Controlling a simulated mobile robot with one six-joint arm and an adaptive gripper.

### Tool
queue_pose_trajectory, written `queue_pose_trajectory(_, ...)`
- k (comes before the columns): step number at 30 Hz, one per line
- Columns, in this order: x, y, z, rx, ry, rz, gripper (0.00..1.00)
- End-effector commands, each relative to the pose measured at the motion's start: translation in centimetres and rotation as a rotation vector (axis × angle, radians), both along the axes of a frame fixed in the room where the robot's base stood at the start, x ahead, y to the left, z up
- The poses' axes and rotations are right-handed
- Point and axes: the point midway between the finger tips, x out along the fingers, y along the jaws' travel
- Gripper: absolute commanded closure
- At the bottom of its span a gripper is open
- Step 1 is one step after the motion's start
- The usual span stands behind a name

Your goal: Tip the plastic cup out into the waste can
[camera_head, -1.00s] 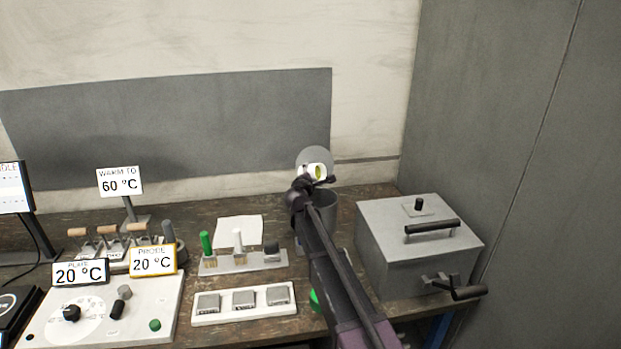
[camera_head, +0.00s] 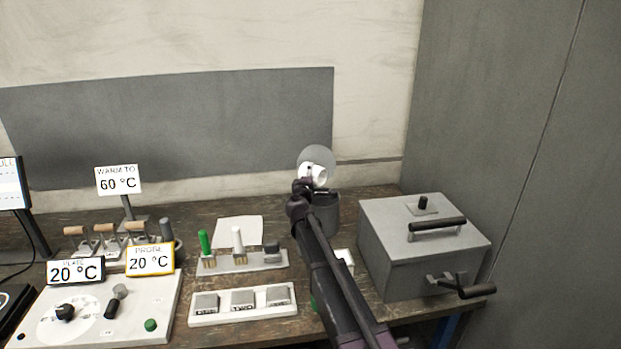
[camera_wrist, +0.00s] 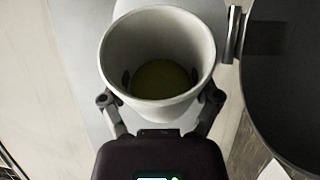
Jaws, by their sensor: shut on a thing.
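My gripper (camera_head: 307,186) is shut on the white plastic cup (camera_head: 315,174), above and just behind the waste can. In the wrist view my gripper (camera_wrist: 160,100) has a finger on each side of the cup (camera_wrist: 157,25), whose mouth faces the camera. Olive-yellow contents (camera_wrist: 160,79) show at its bottom. The dark grey waste can (camera_head: 328,217) stands on the bench, partly hidden by my arm. Its round opening (camera_wrist: 290,70) is to the right of the cup in the wrist view. A grey disc (camera_head: 316,154), apparently its raised lid, is behind the cup.
A grey metal box (camera_head: 385,245) with black handles stands right of the can. A block with three small square pads (camera_head: 243,302) and a rack with a green-capped item (camera_head: 205,243) lie to the left. A panel with knobs (camera_head: 100,310) is further left.

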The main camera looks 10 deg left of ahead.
Motion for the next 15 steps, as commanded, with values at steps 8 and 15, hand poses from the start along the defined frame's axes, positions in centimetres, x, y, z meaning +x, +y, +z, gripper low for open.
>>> queue_pose_trajectory(8,0.02,0.02,-0.04,0.091,-0.05,0.0,0.69)
queue_pose_trajectory(15,-0.01,0.01,0.08,0.12,-0.066,0.001,0.69)
